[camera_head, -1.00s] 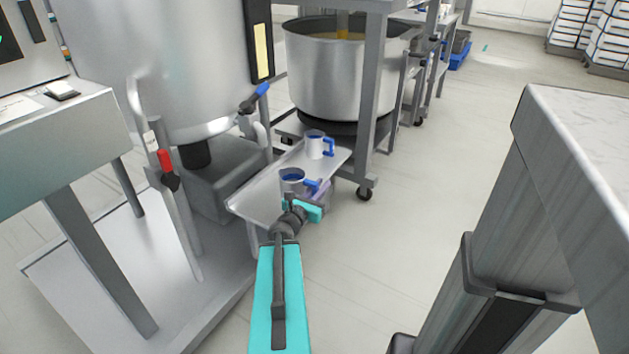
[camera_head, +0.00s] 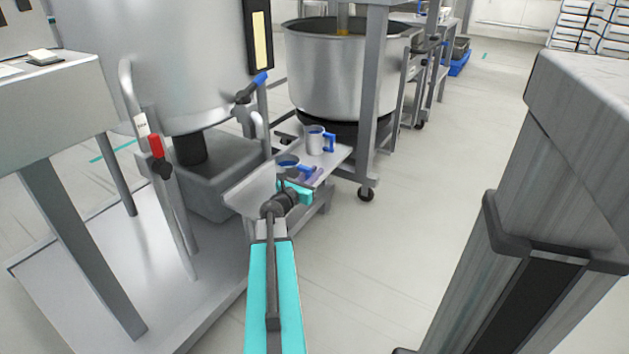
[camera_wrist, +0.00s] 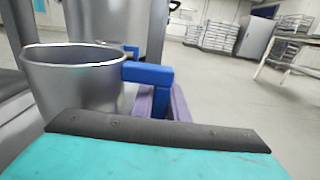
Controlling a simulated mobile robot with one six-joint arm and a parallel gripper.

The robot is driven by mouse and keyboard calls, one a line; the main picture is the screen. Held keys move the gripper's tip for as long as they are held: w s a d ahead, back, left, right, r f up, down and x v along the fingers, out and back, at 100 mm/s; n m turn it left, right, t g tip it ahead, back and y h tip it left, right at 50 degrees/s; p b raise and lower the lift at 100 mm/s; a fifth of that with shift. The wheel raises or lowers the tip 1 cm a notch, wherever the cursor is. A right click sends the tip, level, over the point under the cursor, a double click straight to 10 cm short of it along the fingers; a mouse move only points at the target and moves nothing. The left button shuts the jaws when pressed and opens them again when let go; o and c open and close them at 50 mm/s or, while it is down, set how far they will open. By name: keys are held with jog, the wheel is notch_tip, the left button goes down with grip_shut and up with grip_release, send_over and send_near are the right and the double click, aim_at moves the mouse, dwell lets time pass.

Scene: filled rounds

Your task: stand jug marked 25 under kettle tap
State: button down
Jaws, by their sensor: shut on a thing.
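Two grey metal jugs with blue handles are at the small metal shelf (camera_head: 240,196). The nearer jug (camera_head: 287,163) is at my gripper (camera_head: 293,188); the farther jug (camera_head: 314,141) stands upright behind it. I cannot read a number on either jug, nor tell whether the nearer one touches the shelf. The kettle (camera_head: 155,60) stands at the left. Its tap with a blue lever (camera_head: 246,98) is just behind the shelf's left side.
A purple piece (camera_head: 318,173) lies by the nearer jug's handle. A large pot (camera_head: 345,75) on a wheeled frame stands behind. Floor between is clear.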

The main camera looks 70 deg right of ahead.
jog(key=shift+w+d, duration=0.1)
jog(key=shift+d, duration=0.1)
jog(key=shift+w, duration=0.2)
jog(key=shift+w+d+f+p, duration=0.25)
jog(key=shift+w+p, duration=0.1)
jog(key=shift+w, duration=0.6)
jog(key=shift+w+d+f+p, duration=0.3)
jog(key=shift+w+p, duration=0.1)
jog(key=shift+w, duration=0.5)
jog(key=shift+w+d+f+p, duration=0.25)
jog(key=shift+w+p, duration=0.1)
jog(key=shift+w, duration=0.6)
jog(key=shift+w+d+f+b, duration=0.15)
jog(key=shift+w+b, duration=0.1)
jog(key=shift+w, duration=0.35)
jog(key=shift+w+d+f+b, duration=0.15)
jog(key=shift+w+b, duration=0.05)
jog(key=shift+w, duration=0.45)
jog(key=shift+w+d+f+b, duration=0.15)
jog(key=shift+w+b, duration=0.1)
jog(key=shift+w, duration=0.35)
jog(key=shift+b, duration=0.3)
jog(key=shift+f+b, duration=0.4)
jog(key=shift+f, duration=0.05)
